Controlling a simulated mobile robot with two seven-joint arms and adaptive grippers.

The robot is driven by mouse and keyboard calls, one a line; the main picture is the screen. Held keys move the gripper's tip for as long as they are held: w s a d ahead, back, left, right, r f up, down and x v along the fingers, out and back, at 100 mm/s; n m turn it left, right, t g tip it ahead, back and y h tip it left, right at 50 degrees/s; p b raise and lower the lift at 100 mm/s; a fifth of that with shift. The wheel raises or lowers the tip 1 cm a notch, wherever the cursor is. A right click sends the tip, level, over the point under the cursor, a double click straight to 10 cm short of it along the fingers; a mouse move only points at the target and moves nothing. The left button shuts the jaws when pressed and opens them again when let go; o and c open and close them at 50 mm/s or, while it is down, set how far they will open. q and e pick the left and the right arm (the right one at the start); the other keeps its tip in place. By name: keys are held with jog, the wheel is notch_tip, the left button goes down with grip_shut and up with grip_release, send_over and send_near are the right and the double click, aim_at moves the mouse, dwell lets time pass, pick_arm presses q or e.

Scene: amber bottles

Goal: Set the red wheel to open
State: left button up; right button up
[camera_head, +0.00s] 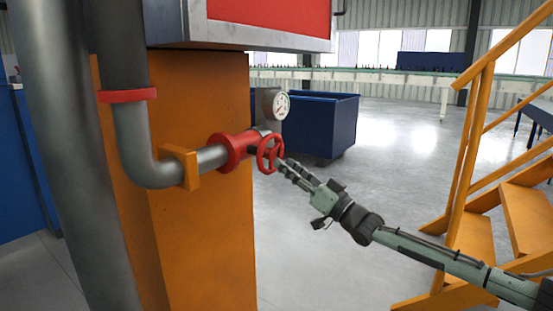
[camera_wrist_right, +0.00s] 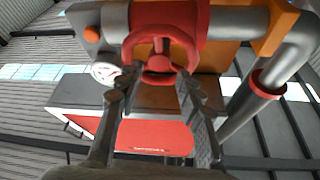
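The red wheel (camera_head: 270,153) is a small round handwheel on a red valve body (camera_head: 235,151) in the grey pipe. It also shows at the top middle of the right wrist view (camera_wrist_right: 160,40), with its spokes and hub. My right gripper (camera_head: 284,164) is at the wheel's right side in the head view. In the right wrist view its two fingers (camera_wrist_right: 160,82) stand apart, with their tips by the near rim of the wheel. I cannot tell whether they touch the rim. My left gripper is not in view.
A pressure gauge (camera_head: 281,105) stands just behind the wheel. The orange column (camera_head: 205,230) and grey pipe (camera_head: 130,125) are on the left. A blue bin (camera_head: 325,125) stands behind. Orange stairs (camera_head: 475,170) are on the right. The floor between is clear.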

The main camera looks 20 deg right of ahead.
aim_at(274, 156)
jog(key=x, duration=0.3)
jog(key=shift+w+a, duration=0.1)
jog(key=shift+w, duration=0.05)
jog(key=shift+w+a+r, duration=0.1)
jog(key=shift+w, duration=0.1)
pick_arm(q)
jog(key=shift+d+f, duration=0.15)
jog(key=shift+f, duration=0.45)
pick_arm(e)
jog(key=shift+c, duration=1.1)
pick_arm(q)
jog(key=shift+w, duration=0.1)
pick_arm(e)
grip_shut()
